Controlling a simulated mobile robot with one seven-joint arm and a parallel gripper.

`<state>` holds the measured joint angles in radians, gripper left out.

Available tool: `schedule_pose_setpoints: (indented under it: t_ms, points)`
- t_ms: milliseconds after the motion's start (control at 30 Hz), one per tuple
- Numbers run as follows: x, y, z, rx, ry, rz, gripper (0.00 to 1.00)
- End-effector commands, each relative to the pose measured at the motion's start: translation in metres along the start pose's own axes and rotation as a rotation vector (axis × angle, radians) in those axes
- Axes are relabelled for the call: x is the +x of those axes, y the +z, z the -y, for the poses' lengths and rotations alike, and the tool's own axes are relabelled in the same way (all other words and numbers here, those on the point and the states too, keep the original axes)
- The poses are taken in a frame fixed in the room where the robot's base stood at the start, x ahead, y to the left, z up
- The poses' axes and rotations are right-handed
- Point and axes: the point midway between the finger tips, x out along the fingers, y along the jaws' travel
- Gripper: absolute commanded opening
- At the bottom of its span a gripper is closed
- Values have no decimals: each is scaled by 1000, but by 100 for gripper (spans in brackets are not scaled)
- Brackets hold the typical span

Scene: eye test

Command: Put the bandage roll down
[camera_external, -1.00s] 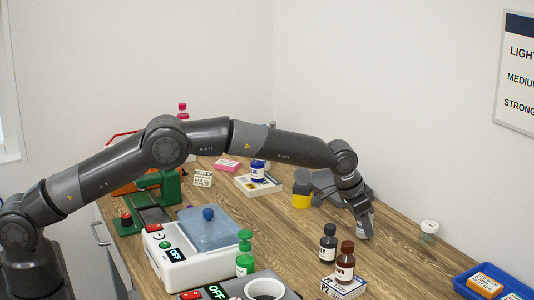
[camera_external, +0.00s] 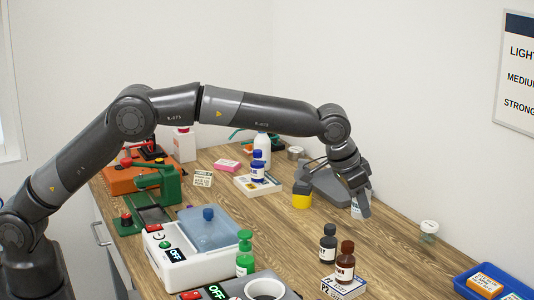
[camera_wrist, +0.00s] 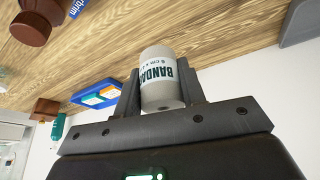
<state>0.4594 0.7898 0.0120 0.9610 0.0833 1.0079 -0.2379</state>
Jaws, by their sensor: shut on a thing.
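The bandage roll (camera_wrist: 158,80) is a pale grey-white cylinder with dark green "BANDA" lettering. It sits between the two fingers of my gripper (camera_wrist: 158,92) in the wrist view, and the fingers are shut on it. In the external view my gripper (camera_external: 361,205) points down over the right part of the wooden table (camera_external: 300,225). A bit of the white roll (camera_external: 356,211) shows beside the finger there; the rest is hidden. The roll appears to be held above the table, but its exact height is hard to tell.
A grey device (camera_external: 325,187) and a yellow-black container (camera_external: 301,196) stand left of my gripper. A dark bottle (camera_external: 328,245) and a brown bottle (camera_external: 345,262) stand in front. A white-lidded jar (camera_external: 429,230) and a blue tray (camera_external: 462,285) are to the right. Wood between them is bare.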

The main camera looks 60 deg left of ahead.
Motion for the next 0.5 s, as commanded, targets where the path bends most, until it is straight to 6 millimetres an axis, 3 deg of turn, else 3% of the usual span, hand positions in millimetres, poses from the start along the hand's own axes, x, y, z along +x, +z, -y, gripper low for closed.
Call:
schedule_pose_setpoints:
  t_ms: [167,500]
  points:
    - [-33,-14,0,-3,0,-3,15]
    - [-38,14,18,-241,-101,1,15]
